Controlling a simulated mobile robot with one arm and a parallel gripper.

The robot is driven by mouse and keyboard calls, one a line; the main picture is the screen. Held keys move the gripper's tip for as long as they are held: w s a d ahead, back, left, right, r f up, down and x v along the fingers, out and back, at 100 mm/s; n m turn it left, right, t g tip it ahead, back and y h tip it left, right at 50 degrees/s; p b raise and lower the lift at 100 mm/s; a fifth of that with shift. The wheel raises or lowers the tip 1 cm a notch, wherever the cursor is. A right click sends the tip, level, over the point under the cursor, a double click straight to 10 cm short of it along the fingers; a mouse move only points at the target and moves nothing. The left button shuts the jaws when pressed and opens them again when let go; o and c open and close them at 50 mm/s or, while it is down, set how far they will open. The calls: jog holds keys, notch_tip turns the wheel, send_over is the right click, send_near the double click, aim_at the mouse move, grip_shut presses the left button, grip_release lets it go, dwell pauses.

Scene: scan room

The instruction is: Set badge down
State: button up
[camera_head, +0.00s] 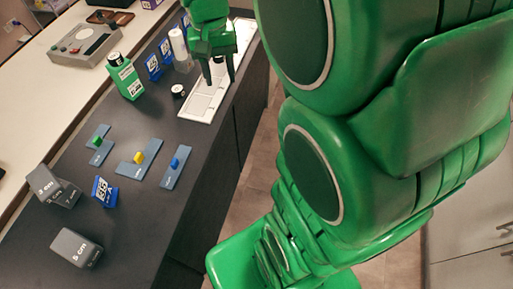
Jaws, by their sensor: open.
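My gripper (220,80) is at the top of the view, pointing down with its two fingers apart over the white tray (203,108). I see nothing between the fingers. The tray is long, shallow and divided, near the dark counter's right edge. I cannot tell for certain which thing is the badge. Blue numbered plates stand upright on the counter: one (104,192) at the lower left, and two more (153,67) and (165,49) left of the gripper. My arm hides part of the scene on the right.
On the dark counter (160,110) are a green bottle (125,80), a white cylinder (179,47), a small round black-and-white item (178,91), blue-grey plates with coloured knobs (131,157), and grey cubes, one at the front (76,248). A grey device (86,46) sits on the pale surface behind.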

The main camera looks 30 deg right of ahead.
jog(key=s+a+f+n, duration=0.1)
jog(key=s+a+n, duration=0.1)
jog(key=s, duration=1.9)
jog(key=shift+s+a+f+n+g, duration=0.15)
jog(key=shift+s+n+g, duration=0.15)
jog(key=shift+n, duration=0.6)
